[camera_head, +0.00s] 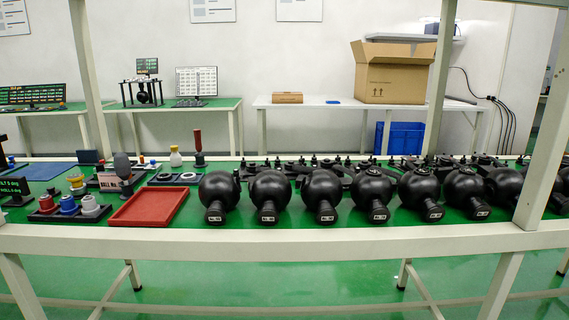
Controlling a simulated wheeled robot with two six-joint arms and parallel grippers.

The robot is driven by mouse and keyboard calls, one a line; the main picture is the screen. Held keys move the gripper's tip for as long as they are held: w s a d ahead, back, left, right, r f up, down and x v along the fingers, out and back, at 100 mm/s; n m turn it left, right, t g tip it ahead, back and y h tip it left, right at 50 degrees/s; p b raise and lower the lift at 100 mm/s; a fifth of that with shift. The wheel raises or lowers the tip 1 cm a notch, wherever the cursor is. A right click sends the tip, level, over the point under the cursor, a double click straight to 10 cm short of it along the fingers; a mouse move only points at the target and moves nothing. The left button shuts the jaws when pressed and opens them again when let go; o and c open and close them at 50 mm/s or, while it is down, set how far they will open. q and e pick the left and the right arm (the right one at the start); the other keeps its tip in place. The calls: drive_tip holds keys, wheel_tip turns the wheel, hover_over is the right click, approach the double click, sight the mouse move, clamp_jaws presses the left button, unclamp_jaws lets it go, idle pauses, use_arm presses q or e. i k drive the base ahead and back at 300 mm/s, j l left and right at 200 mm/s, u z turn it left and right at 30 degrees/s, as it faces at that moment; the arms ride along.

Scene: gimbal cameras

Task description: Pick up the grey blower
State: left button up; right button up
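A grey, rounded bulb-shaped thing (122,165), which looks like the grey blower, stands upright on the left part of the green-topped workbench. It is just behind and left of the red tray, beside a small white card. Its lower end is partly hidden among dark holders. Neither of my grippers is in view.
The red tray (148,207) is empty. Left of it a dark rack (68,214) holds red, blue and white capped items. A row of black spherical gimbal cameras (270,190) fills the bench's middle and right. A white rail (270,240) and upright posts (92,80) frame the bench.

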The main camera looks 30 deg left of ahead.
sight(122, 165)
drive_tip(key=j+u, duration=0.15)
drive_tip(key=u, duration=1.85)
drive_tip(key=j+z, duration=0.3)
drive_tip(key=j, duration=0.15)
drive_tip(key=i, duration=0.05)
